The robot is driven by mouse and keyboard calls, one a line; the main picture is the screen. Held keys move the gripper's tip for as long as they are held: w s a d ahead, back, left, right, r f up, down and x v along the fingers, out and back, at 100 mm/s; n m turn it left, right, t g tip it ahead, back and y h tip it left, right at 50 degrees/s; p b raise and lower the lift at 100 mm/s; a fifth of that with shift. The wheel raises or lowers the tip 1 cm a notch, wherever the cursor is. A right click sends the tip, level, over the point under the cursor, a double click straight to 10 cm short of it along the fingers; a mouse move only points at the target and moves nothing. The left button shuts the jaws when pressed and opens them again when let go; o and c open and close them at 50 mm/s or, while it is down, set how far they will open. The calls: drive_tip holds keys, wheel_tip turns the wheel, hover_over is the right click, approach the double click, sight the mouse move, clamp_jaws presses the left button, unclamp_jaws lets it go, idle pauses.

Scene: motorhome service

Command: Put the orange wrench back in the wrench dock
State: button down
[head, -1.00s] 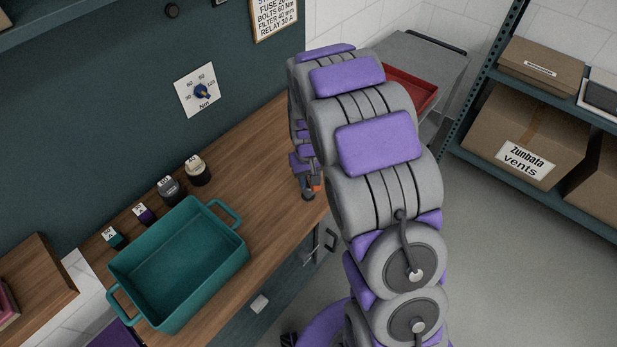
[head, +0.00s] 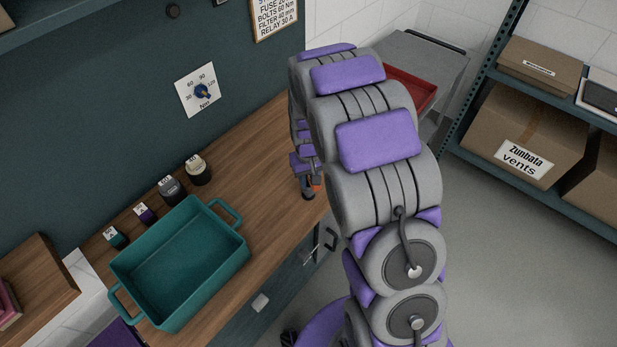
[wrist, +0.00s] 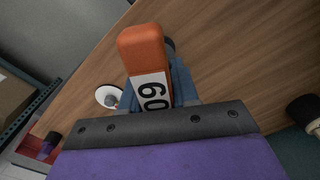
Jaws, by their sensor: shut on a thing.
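The orange wrench (wrist: 142,50) shows in the wrist view as an orange handle end with a white label reading 60. My gripper (wrist: 160,98) is shut on it, over the wooden bench. In the head view my gripper (head: 309,190) is mostly hidden behind my arm, with a small bit of orange beside it near the bench's front edge. The wrench's far end is hidden. I cannot make out a wrench dock for certain; a white disc with a grey knob (wrist: 109,98) shows beside the wrench in the wrist view.
A teal bin (head: 225,275) stands on the wooden bench (head: 255,165), with several small labelled containers (head: 170,190) behind it. A dial card (head: 198,90) is on the wall. A red tray (head: 412,92) is on a grey cart at the back. Shelves with boxes (head: 525,125) stand right.

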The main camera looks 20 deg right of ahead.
drive_tip(key=shift+f, duration=0.15)
drive_tip(key=shift+f, duration=0.35)
drive_tip(key=shift+f, duration=0.65)
drive_tip(key=c, duration=0.8)
unclamp_jaws()
drive_tip(key=shift+o, duration=0.2)
